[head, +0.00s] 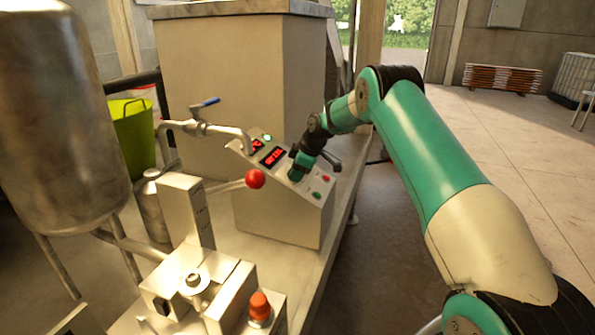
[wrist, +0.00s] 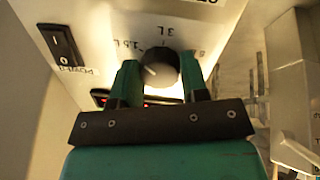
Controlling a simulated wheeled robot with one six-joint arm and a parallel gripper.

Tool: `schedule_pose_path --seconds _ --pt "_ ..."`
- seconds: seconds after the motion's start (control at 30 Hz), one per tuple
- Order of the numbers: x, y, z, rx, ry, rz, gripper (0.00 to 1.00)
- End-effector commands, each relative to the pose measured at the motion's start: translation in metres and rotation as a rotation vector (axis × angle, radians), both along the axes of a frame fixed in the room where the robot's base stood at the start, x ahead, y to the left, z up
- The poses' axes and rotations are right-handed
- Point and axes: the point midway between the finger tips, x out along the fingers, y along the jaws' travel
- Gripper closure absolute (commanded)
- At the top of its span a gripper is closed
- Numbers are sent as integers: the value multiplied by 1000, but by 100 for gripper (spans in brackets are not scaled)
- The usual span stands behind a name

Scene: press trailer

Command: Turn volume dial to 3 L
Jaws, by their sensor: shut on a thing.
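The volume dial (wrist: 158,66) is a dark round knob on the pale panel in the wrist view. A short white mark shows on its left part. The label 3 L (wrist: 166,29) is printed above the dial, 1.5 L (wrist: 127,45) is to its upper left, and a partly hidden label is at its right. My gripper (wrist: 161,78) has its two green fingers on either side of the dial and is shut on it. In the head view my gripper (head: 298,170) is at the sloping control panel (head: 319,199) and hides the dial.
A power rocker switch (wrist: 60,45) is left of the dial in the wrist view. Open floor is at the right.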

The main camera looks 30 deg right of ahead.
Motion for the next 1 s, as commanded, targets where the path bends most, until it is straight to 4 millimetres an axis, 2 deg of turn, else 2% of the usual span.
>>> schedule_pose_path --seconds 0.6,1.0 --pt "1 1 2 206 159 -497 83" --pt "2 1 2 298 228 -715 83"
